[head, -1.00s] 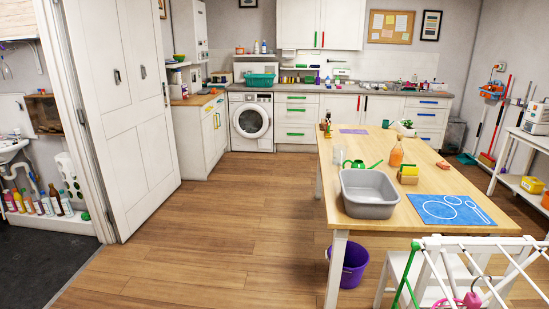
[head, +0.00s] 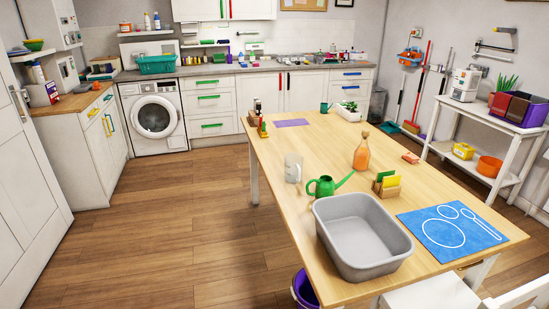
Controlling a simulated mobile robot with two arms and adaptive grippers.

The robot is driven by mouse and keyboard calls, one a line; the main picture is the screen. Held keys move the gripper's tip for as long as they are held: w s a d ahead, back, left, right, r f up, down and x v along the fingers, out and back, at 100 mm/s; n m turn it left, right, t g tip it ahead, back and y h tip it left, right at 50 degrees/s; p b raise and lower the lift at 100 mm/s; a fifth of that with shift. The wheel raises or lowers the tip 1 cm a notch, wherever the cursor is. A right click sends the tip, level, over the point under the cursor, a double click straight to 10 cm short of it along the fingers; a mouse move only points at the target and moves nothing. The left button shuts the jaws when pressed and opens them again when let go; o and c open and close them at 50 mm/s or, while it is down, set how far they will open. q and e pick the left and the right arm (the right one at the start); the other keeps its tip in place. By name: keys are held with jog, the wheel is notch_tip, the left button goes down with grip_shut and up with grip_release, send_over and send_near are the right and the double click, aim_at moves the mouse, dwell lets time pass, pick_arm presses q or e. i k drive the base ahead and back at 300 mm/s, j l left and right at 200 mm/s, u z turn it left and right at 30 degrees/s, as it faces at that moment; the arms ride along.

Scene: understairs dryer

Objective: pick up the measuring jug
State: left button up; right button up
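The measuring jug is most likely the pale, see-through jug (head: 293,168) standing upright near the left edge of the wooden table (head: 320,150). It is just behind and left of a green watering can (head: 326,186). Nothing touches it that I can see. Neither of my grippers shows in the head view.
A grey basin (head: 362,235) stands at the table's near end beside a blue mat (head: 450,230). Open wooden floor (head: 170,220) lies left of the table.

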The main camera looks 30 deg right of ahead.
aim_at(295, 170)
jog(key=i+j+z, duration=0.1)
jog(key=i+z, duration=0.25)
jog(key=i+j+z, duration=0.35)
jog(key=i, duration=0.2)
jog(key=i+j+z, duration=0.2)
jog(key=i+z, duration=0.15)
jog(key=i, duration=0.1)
